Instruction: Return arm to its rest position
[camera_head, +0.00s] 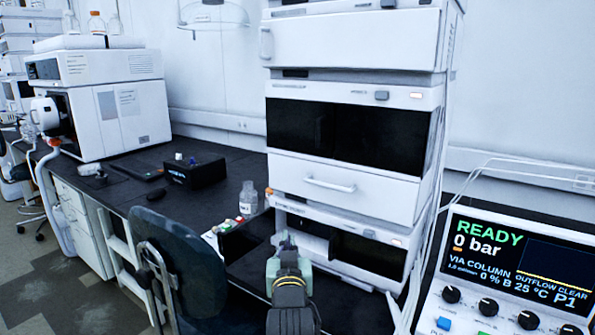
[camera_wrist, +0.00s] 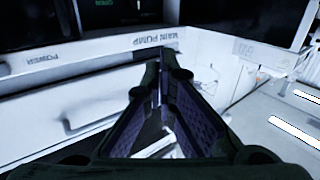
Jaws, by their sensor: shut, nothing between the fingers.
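My gripper (camera_head: 284,241) shows at the bottom middle of the head view, in front of the lower part of the white chromatography stack (camera_head: 345,185). Its fingers are shut with nothing between them. In the wrist view my gripper (camera_wrist: 167,62) points toward a white panel (camera_wrist: 95,60) marked "MAIN PUMP" and "POWER". I cannot tell how close the fingertips are to the panel. Part of my arm shows below the gripper in the head view.
A control unit (camera_head: 515,270) at the right reads "READY, 0 bar". White tubes hang between it and the stack. A small bottle (camera_head: 248,199) stands on the dark bench (camera_head: 130,190), left of the stack. A black box (camera_head: 195,171) is farther back. A dark chair (camera_head: 175,255) stands left of my gripper.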

